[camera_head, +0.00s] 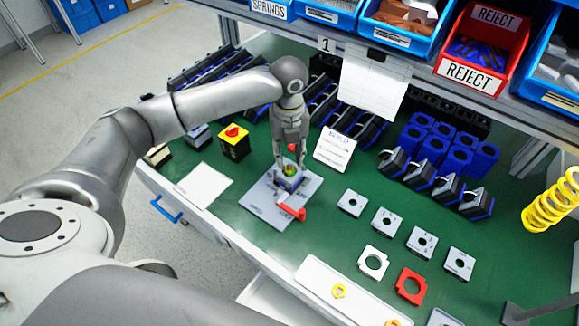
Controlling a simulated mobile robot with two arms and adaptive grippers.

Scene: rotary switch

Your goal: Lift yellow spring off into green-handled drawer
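My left gripper (290,162) points down over a grey fixture plate (262,203) on the green bench. Its two fingers are spread, one on each side of a small yellow and green round part (291,171), which may be the yellow spring. The part sits on a small block on the plate. It is too small to tell whether the fingertips touch it. An open drawer (262,302) shows partly below the bench front; its handle is hidden. No green handle is in view. My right gripper is not in view.
A red clamp handle (293,212) lies at the plate's front. A yellow box with a red button (233,143) stands left of the gripper. A white tray (318,283) with a yellow ring lies in front. A yellow coil (551,204) hangs at right. A blue drawer handle (165,209) is at left.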

